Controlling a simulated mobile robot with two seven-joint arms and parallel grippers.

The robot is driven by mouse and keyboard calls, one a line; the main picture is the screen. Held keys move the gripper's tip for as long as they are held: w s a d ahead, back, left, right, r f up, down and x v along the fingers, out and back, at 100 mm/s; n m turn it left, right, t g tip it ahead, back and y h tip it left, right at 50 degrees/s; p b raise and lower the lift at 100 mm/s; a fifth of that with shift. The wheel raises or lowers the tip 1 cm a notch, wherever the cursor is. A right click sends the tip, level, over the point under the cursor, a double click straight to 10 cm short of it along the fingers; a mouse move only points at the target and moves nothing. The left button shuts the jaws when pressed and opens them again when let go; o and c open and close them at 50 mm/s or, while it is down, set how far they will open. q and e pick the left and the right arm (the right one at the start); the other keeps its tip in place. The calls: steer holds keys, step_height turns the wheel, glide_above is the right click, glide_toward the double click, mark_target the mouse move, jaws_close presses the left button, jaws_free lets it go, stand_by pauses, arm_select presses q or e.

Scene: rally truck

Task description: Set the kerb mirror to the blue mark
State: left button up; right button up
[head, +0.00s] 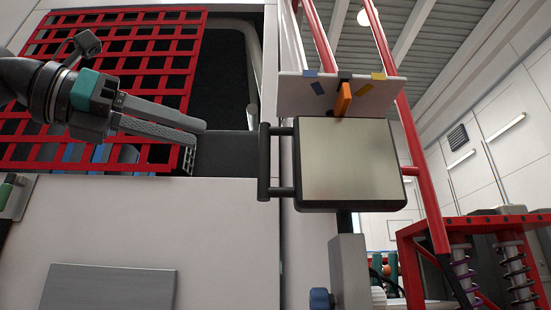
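The kerb mirror (348,160) is a square pale mirror in a black frame at centre right, with a black bar handle (264,162) on its left side. Above it is a white plate (292,98) with a blue mark (318,88) on the left and a yellow mark (377,88) on the right. An orange pointer (343,98) stands near the dark middle mark, right of the blue one and apart from it. My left gripper (200,131) is left of the handle, apart from it. Its fingers look closed together with nothing between them. My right gripper is out of view.
A red window net (150,45) and a dark opening lie behind my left arm. A white body panel (220,225) is below. A red tube (405,130) runs close to the mirror's right, and a grey bracket with a blue knob (320,298) is beneath it.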

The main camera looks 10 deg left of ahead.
arm_select(q)
steer(key=a, duration=0.1)
steer(key=p, duration=0.3)
glide_above(263, 187)
steer(key=w, duration=0.1)
steer(key=shift+a+r+t+y, duration=0.1)
steer(key=shift+r+t+y, duration=0.1)
steer(key=shift+t+y, duration=0.1)
jaws_close()
stand_by(1.3)
